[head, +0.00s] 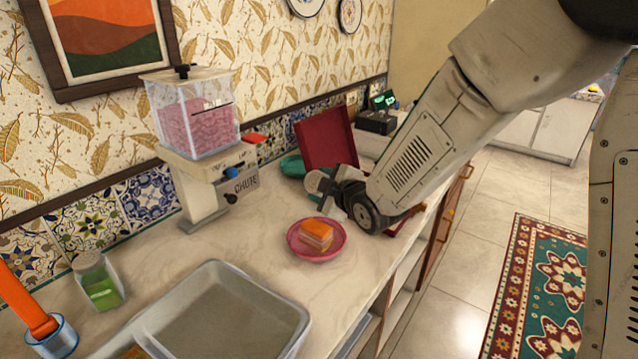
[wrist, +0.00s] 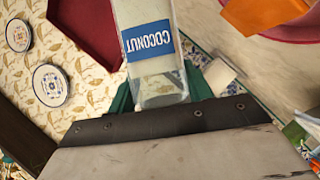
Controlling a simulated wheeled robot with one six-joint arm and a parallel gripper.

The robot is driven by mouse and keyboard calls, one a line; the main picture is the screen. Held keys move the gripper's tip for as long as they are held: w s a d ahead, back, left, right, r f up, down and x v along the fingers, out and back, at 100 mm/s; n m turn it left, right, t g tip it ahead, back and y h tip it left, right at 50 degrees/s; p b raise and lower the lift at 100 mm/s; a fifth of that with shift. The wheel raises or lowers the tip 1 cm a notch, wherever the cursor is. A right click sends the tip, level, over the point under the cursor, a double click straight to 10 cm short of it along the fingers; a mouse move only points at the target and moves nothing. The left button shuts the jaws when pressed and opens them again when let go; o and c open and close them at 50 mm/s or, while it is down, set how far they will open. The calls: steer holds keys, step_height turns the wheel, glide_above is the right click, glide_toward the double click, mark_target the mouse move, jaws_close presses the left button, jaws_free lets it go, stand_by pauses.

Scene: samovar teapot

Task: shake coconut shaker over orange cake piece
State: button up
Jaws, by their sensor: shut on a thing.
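The coconut shaker (wrist: 150,45) is a clear container of white contents with a blue COCONUT label, which reads upside down in the wrist view. My gripper (head: 328,190) is shut on it. In the head view only a small pale part of the shaker (head: 316,182) shows, and most is hidden by the gripper. The orange cake piece (head: 316,233) has an orange top and pale sides and sits on a round pink plate (head: 336,250). The gripper is above and just behind the plate, apart from the cake. The cake (wrist: 265,12) also shows in the wrist view's top right.
A dispenser (head: 200,125) with pink contents stands at the back wall. A dark red open box (head: 326,138) and a teal dish (head: 292,166) are behind the gripper. A grey tray (head: 225,305) and a green-filled jar (head: 100,285) are in front.

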steer(key=shift+w+d+f+n+t, duration=0.15)
steer(key=shift+f+n+t, duration=0.3)
steer(key=shift+n+t, duration=0.35)
steer(key=n+t, duration=0.1)
steer(key=f+n+t, duration=0.1)
steer(key=n, duration=0.1)
steer(key=shift+w+d+f+n, duration=0.1)
steer(key=shift+w+f+n, duration=0.05)
steer(key=shift+n, duration=0.15)
steer(key=shift+n+t, duration=0.4)
steer(key=shift+n, duration=0.4)
steer(key=n+y, duration=0.1)
steer(key=n, duration=0.1)
steer(key=n+t+y, duration=0.1)
steer(key=n, duration=0.1)
steer(key=shift+r+n+t, duration=0.2)
steer(key=shift+n+t, duration=0.1)
steer(key=shift+n, duration=0.1)
steer(key=shift+s, duration=0.25)
steer(key=shift+r, duration=0.1)
